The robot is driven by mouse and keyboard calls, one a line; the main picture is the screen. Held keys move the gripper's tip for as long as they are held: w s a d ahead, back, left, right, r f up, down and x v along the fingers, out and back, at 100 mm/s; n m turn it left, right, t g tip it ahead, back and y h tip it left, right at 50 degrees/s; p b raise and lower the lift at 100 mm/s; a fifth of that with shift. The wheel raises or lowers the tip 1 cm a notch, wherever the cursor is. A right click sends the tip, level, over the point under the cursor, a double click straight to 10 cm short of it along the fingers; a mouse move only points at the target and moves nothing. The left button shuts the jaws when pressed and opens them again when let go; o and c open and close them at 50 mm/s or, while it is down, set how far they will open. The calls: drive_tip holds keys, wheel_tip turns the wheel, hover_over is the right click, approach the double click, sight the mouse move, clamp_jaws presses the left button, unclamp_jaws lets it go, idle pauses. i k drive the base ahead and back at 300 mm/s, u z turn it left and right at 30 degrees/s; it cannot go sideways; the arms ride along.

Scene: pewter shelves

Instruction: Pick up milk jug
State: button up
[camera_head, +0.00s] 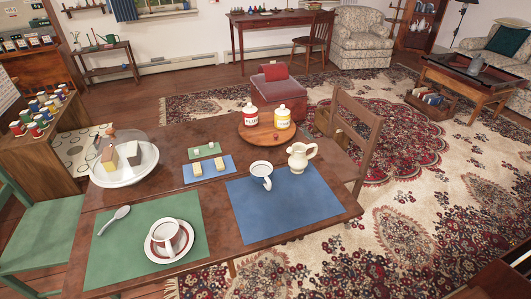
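My gripper is not in view.
A wooden chair (372,128) stands close behind the jug's side of the table. A green placemat (103,256) holds a cup on a saucer and a spoon (121,213). A glass-domed dish (100,179) is at left. Patterned rug (400,245) lies open at right.

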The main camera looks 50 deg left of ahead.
sight(298, 162)
drive_tip(key=u, duration=0.55)
drive_tip(key=i, duration=0.8)
drive_tip(key=u, duration=0.5)
